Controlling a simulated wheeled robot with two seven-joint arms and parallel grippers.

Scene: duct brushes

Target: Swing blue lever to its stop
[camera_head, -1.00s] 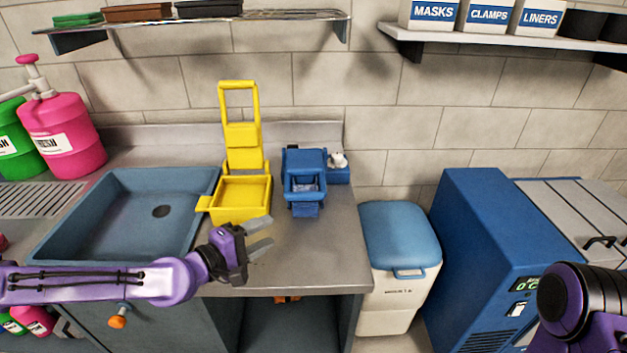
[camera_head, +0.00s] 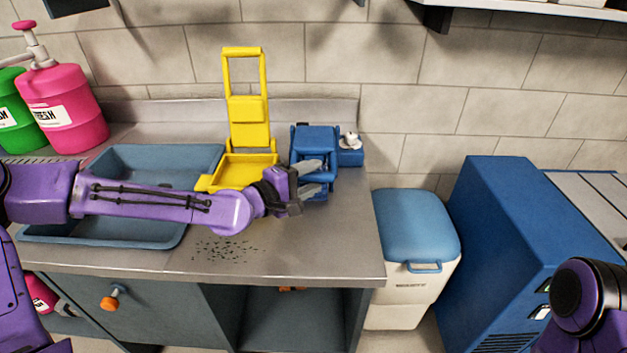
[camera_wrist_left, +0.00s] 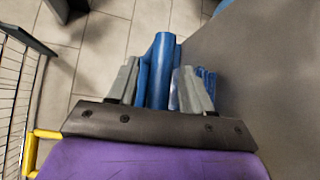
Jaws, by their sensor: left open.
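The blue wringer-like unit (camera_head: 317,138) stands at the back of the steel counter, right of a yellow unit (camera_head: 249,115) with a raised handle frame. My left gripper (camera_head: 311,178) is in front of the blue unit, its fingers pointing right and overlapping its front. In the left wrist view a blue bar, which looks like the lever (camera_wrist_left: 161,68), lies between the two grey fingers. The fingers are open, one on each side of it; contact is not clear. The lever's joint and stop are hidden. My right gripper is out of view; only part of its arm shows.
A grey-blue sink (camera_head: 115,235) lies left, partly behind my left arm. A pink jug (camera_head: 68,110) stands at the back left. Dark specks (camera_head: 228,249) lie on the bare counter front (camera_head: 330,245). A lidded bin (camera_head: 415,225) and a blue cabinet (camera_head: 500,230) stand right.

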